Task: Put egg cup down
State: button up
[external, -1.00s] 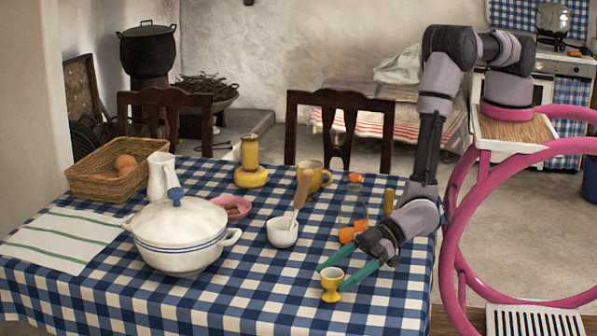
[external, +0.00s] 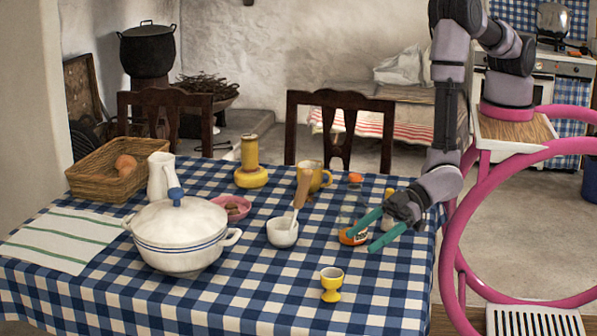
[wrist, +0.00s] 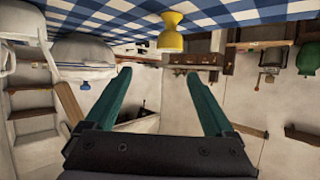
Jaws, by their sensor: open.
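The yellow egg cup (external: 331,284) stands upright on the blue checked tablecloth (external: 270,305), near the front of the table. My gripper (external: 363,233) is open and empty, behind and to the right of the egg cup and apart from it. Its green fingers are spread in front of an orange item (external: 352,238), which they partly cover. In the wrist view the egg cup (wrist: 171,33) appears upside down, beyond the open fingers (wrist: 158,85), with nothing between them.
A white mortar with a pestle (external: 282,232) stands left of my gripper. Cloth around the egg cup is clear.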

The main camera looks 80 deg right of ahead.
jog(key=w+d+r+m+h, duration=0.1)
jog(key=w+d+r+m, duration=0.1)
jog(key=w+d+r, duration=0.5)
jog(key=w+d+r+m+h, duration=0.1)
jog(key=w+d+r, duration=0.1)
jog(key=w+r, duration=0.65)
jog(key=w+d+r+m+h, duration=0.1)
jog(key=d+r+m+h, duration=0.15)
jog(key=d+r, duration=1.55)
jog(key=s+d+r+m, duration=0.1)
jog(key=s+d+r, duration=0.2)
jog(key=d, duration=0.3)
jog(key=s+d+r+m+g+h, duration=0.1)
jog(key=s+d+r, duration=0.1)
jog(key=d+r, duration=0.3)
jog(key=s+d+r+m, duration=0.2)
jog(key=s+d, duration=0.1)
jog(key=d, duration=0.5)
jog(key=s+d+r+m+h, duration=0.1)
jog(key=s+d, duration=0.5)
jog(key=s, duration=0.3)
jog(key=s+d+m+g+h, duration=0.1)
jog(key=s+d+m, duration=0.1)
jog(key=s+d, duration=0.5)
jog(key=shift+s+r, duration=0.35)
jog(key=shift+s, duration=0.7)
